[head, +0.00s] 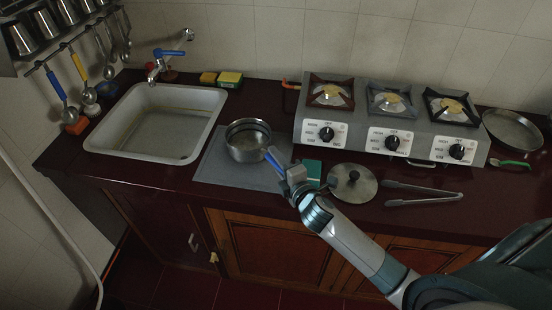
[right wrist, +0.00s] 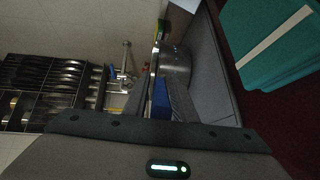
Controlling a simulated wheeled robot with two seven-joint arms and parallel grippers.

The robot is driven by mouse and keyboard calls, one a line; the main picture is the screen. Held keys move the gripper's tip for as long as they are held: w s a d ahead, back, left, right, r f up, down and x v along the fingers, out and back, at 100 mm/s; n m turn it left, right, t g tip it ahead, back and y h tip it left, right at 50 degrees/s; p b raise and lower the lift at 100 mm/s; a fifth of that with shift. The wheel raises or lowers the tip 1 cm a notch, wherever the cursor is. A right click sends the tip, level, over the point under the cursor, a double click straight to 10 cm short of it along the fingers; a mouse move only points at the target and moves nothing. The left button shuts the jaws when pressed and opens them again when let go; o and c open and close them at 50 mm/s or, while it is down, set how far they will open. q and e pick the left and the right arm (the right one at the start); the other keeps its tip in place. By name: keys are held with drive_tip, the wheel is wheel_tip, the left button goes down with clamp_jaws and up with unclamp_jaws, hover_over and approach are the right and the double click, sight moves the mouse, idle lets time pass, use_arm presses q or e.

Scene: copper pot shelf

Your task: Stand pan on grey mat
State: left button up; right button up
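The steel pan (head: 247,149) is upright over the grey mat (head: 215,170), between the sink and the stove. I cannot tell whether its base touches the mat. Its blue handle (head: 273,160) points toward the front right. My right gripper (head: 284,168) is at the handle and appears shut on it. In the right wrist view the blue handle (right wrist: 160,98) lies between the fingers, with the pan (right wrist: 175,65) beyond it and the mat (right wrist: 208,85) beside it. My left gripper is not in view.
The sink (head: 158,124) is left of the mat. A three-burner stove (head: 390,140) stands behind right. A teal box (head: 312,171), a lid (head: 352,184) and tongs (head: 425,194) lie right of my gripper. Sponges (head: 230,79) are at the back wall.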

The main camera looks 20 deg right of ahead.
drive_tip(key=shift+o, duration=0.2)
drive_tip(key=shift+r, duration=0.2)
drive_tip(key=shift+s, duration=0.6)
drive_tip(key=s+r+b, duration=0.1)
drive_tip(key=s+b, duration=0.1)
drive_tip(key=s, duration=0.8)
drive_tip(key=shift+s+d+r+b, duration=0.3)
drive_tip(key=shift+s+r+b, duration=0.05)
drive_tip(key=shift+b, duration=0.05)
